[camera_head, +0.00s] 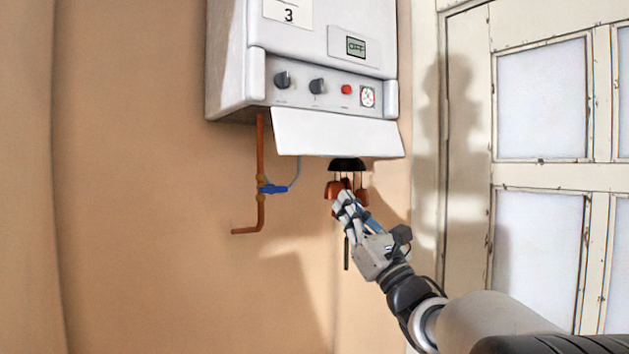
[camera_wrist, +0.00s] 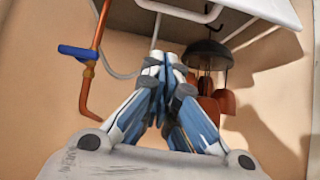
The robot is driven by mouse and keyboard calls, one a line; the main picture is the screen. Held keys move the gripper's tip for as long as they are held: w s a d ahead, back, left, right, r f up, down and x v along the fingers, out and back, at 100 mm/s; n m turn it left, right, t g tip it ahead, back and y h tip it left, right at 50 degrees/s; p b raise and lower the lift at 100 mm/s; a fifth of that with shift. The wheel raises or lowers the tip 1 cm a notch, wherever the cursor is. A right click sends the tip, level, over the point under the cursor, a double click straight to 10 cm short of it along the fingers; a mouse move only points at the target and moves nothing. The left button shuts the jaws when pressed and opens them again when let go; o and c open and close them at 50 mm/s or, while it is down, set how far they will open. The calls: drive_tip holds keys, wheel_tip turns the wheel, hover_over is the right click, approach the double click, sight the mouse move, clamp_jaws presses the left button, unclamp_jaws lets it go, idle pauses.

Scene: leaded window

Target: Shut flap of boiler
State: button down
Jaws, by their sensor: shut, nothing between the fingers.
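The white boiler (camera_head: 300,60) hangs on the wall at the top of the head view. Its flap (camera_head: 338,134) hangs open below the control panel, tilted out and down, so the knobs and red button show. The flap's underside (camera_wrist: 250,8) shows at the top right of the wrist view. My gripper (camera_head: 344,198) is below the flap, apart from it in the head view, pointing up and to the left. Its fingers (camera_wrist: 165,60) are together with nothing between them.
A copper pipe (camera_head: 260,170) with a blue valve handle (camera_head: 273,189) runs down left of my gripper. A dark-topped hanging item with copper-coloured pieces (camera_head: 334,188) is close behind my fingers; it also shows in the wrist view (camera_wrist: 208,55). A paned window or door (camera_head: 541,100) is at the right.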

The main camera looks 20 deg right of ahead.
sight(341, 139)
drive_tip(key=w+a+r+p, duration=0.1)
drive_tip(key=w+r, duration=0.2)
drive_tip(key=r, duration=0.4)
drive_tip(key=shift+w+a, duration=0.15)
drive_tip(key=shift+w, duration=0.1)
drive_tip(key=shift+r, duration=0.1)
drive_tip(key=shift+s+g+p, duration=0.3)
drive_tip(key=shift+s+p, duration=0.05)
drive_tip(key=shift+p, duration=0.15)
idle(0.7)
